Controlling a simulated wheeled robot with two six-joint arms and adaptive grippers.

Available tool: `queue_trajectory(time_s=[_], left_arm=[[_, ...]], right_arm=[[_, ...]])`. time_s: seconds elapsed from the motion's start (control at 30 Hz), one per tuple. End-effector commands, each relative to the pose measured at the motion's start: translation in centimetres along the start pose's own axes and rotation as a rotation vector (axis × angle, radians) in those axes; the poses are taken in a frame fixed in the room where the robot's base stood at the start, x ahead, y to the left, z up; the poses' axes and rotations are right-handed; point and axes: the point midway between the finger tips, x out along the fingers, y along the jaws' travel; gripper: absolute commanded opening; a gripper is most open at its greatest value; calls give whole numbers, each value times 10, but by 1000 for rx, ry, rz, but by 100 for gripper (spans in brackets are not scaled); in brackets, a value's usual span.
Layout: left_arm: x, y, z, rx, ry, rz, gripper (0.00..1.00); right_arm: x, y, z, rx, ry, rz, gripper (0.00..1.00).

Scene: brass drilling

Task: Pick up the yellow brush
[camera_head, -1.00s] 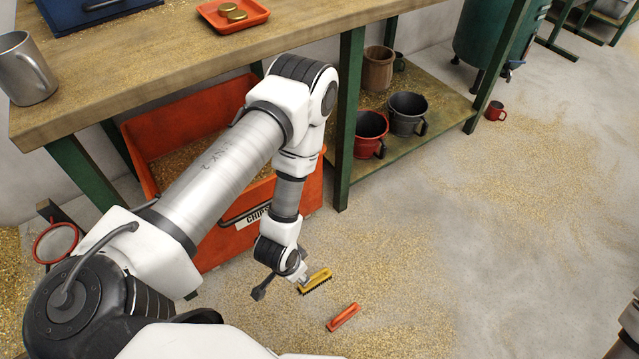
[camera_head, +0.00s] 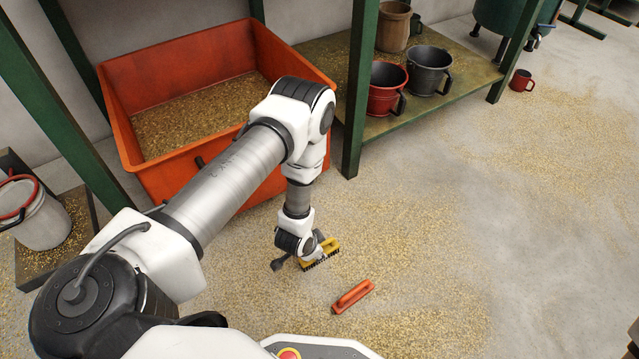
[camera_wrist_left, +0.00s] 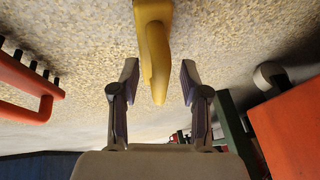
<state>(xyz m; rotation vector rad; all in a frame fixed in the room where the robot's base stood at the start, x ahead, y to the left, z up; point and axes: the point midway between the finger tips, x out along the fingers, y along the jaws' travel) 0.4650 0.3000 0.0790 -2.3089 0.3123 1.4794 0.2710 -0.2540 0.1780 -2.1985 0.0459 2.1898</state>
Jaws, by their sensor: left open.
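The yellow brush (camera_head: 330,248) with dark bristles lies on the chip-strewn concrete floor, partly hidden by my left gripper (camera_head: 314,256). In the left wrist view its yellow handle (camera_wrist_left: 154,55) reaches down from the top edge into the space between the two fingers of my left gripper (camera_wrist_left: 155,85). The fingers stand apart on either side of the handle, with a gap visible on each side. The rest of the brush is cut off at the top of that view. My right gripper is not in view.
An orange brush (camera_head: 352,296) lies on the floor close by and shows at left in the wrist view (camera_wrist_left: 25,85). A large orange chip bin (camera_head: 145,170) stands behind my left arm. A green table leg (camera_head: 360,100) stands right of it. Floor to the right is open.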

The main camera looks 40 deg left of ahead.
Motion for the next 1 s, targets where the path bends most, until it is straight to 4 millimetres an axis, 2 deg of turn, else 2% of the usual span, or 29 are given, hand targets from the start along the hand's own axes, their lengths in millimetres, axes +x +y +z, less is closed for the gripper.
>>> queue_trajectory(time_s=[0.03, 0.2, 0.23, 0.33, 0.37, 0.77, 1.0], left_arm=[[6, 0, 0, 0, 1, -1, 46], [3, 0, -1, 0, 1, 0, 46], [3, 0, -1, 0, 1, 0, 42], [3, 0, -1, 0, 0, 0, 7], [3, 0, -1, 0, 0, 0, 0], [1, -1, -2, 0, 0, 0, 0], [-21, -6, -11, 0, 1, 0, 0]], right_arm=[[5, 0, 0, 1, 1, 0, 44], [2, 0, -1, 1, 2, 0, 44], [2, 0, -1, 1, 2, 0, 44], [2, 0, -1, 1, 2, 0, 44], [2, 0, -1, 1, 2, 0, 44], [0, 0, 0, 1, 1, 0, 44], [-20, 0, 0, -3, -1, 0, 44]])
